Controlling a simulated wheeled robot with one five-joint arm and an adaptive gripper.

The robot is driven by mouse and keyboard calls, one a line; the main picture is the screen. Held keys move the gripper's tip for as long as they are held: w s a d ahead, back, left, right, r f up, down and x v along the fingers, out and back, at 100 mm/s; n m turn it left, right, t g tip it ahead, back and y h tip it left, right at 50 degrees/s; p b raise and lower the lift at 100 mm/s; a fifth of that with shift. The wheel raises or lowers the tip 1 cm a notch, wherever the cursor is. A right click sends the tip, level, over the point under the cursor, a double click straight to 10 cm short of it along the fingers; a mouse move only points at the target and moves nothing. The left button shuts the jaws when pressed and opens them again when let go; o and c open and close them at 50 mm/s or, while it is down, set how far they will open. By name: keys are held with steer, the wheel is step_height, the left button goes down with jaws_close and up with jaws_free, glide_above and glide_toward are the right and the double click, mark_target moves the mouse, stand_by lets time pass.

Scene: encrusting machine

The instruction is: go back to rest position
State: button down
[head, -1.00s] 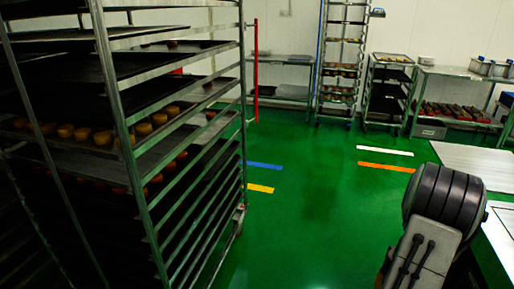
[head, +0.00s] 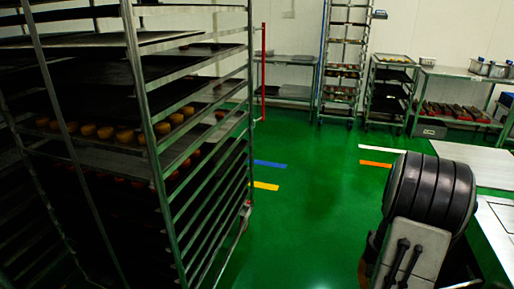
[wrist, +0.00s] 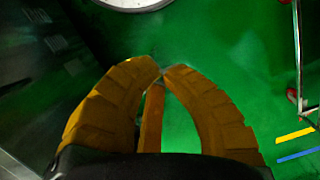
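My gripper (wrist: 161,72) shows in the wrist view with two curved orange-brown fingers. In the head view the gripper is hidden; only a grey and black part of my arm shows at the lower right.
A tall metal rack (head: 150,140) with trays of small round pastries stands close on the left. Steel tables (head: 480,165) lie on the right. Other racks (head: 343,70) and a shelf table (head: 290,92) line the back wall. The green floor (head: 310,205) between is clear.

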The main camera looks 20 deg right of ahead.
steer(key=w+a+r+n+h+p, duration=0.1)
steer(key=w+a+r+n+p, duration=0.3)
steer(key=a+r, duration=0.55)
steer(key=s+a+r+n+t+p, duration=0.2)
steer(key=a+r+p, duration=0.3)
steer(key=a+r, duration=0.3)
steer(key=s+a+r+n+t+p, duration=0.2)
steer(key=s+a+r+n+p, duration=0.2)
steer(key=r, duration=0.7)
steer(key=a+p, duration=0.2)
steer(key=a, duration=0.2)
steer(key=shift+a+r+t+h, duration=0.15)
steer(key=shift+a+t+h, duration=0.15)
steer(key=shift+a, duration=0.1)
steer(key=shift+s+d, duration=0.1)
